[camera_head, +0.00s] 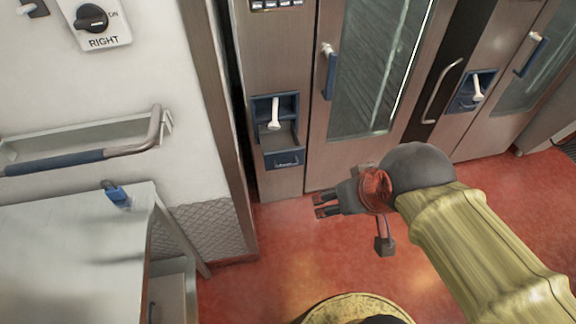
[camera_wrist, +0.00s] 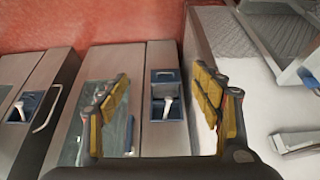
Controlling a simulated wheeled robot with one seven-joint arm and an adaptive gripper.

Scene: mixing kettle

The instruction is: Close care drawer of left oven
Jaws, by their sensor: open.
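The left oven (camera_head: 270,60) has a blue-framed care drawer (camera_head: 284,160) low on its narrow steel panel. The drawer's blue front stands out below the recess, so it looks pulled open. A white lever (camera_head: 274,115) sits in the recess above it. The drawer also shows in the wrist view (camera_wrist: 165,76), where the scene appears upside down, between my fingers. My gripper (camera_head: 318,206) is open and empty, pointing left, below and to the right of the drawer and apart from it.
The oven's glass door (camera_head: 375,70) is shut, with a blue handle (camera_head: 330,75). A second oven (camera_head: 500,90) stands to the right. A steel table (camera_head: 75,240) with a blue item (camera_head: 117,195) and a wall rail (camera_head: 80,155) are on the left. Red floor (camera_head: 240,280) is clear before the oven.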

